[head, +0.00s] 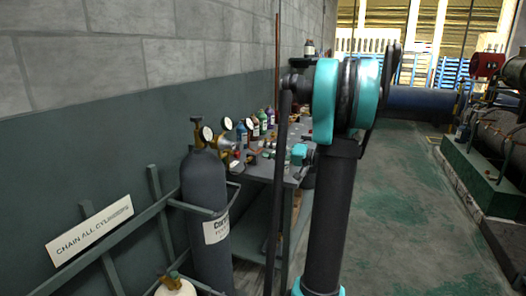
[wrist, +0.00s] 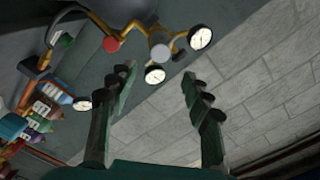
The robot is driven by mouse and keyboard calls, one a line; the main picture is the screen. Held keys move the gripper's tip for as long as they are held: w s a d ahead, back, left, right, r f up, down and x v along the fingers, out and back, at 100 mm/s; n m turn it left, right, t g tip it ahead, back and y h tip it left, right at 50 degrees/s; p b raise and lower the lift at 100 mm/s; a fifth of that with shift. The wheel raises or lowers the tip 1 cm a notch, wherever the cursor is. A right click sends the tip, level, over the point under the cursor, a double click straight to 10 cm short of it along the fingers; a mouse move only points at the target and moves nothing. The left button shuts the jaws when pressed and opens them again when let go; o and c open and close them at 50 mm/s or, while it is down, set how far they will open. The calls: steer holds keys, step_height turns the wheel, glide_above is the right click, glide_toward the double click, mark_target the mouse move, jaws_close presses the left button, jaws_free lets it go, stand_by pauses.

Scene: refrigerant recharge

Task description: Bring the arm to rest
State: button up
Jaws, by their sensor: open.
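My arm stands in the middle of the head view, with a dark upright link and a teal-banded joint. My gripper (wrist: 158,85) shows in the wrist view with its two dark green fingers spread apart. Nothing is between the fingers. Beyond them are a block wall (wrist: 255,95) and brass fittings with round white gauges (wrist: 155,74). In the head view the gripper itself cannot be made out clearly, as my arm covers part of the bench area.
A dark grey cylinder (head: 205,215) with a gauge stands in a rack by the wall, beside a chain-cylinders sign (head: 90,230). A bench (head: 262,172) holds several bottles and fittings. The floor (head: 410,200) to the right is clear. A green machine base (head: 485,180) stands at the far right.

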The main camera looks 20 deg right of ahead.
steer(key=s+a+f+g+h, duration=0.5)
steer(key=s+a+f, duration=0.6)
steer(key=a+f, duration=0.15)
steer(key=s+d+f+g+h, duration=0.1)
steer(key=s+d+f+h, duration=0.1)
steer(key=s+f+h, duration=0.2)
steer(key=s+d+f+h, duration=0.3)
steer(key=s+f+h, duration=0.2)
steer(key=s+f, duration=0.4)
steer(key=s, duration=0.4)
steer(key=shift+s+n+g, duration=0.25)
steer(key=shift+n+g, duration=0.05)
steer(key=shift+g, duration=0.1)
